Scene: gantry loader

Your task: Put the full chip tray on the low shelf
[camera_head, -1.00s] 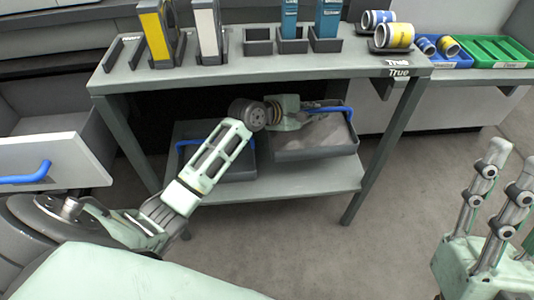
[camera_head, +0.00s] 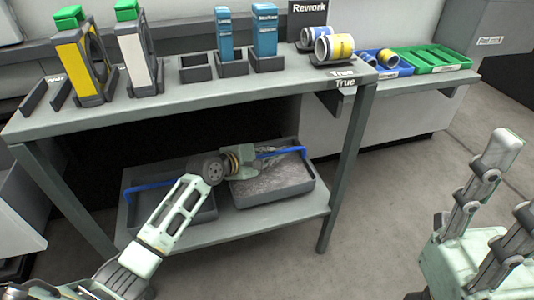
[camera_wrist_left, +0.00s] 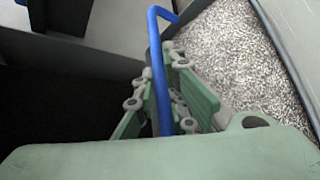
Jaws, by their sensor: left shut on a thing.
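The full chip tray (camera_head: 275,202) is a dark grey open box filled with grey metal chips. It is at the right side of the low shelf (camera_head: 262,230), level, beside another tray; I cannot tell whether its base touches the shelf. Its blue handle (camera_head: 284,151) runs along the back. My left gripper (camera_head: 245,160) is shut on this handle. In the left wrist view the handle (camera_wrist_left: 158,75) passes between my left fingers (camera_wrist_left: 165,105), with the chips to the right.
A second dark tray (camera_head: 190,221) with a blue handle (camera_head: 150,186) stands on the shelf's left side. A table leg (camera_head: 343,180) stands right of the shelf. Blue (camera_head: 385,70) and green (camera_head: 437,60) bins stand at right.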

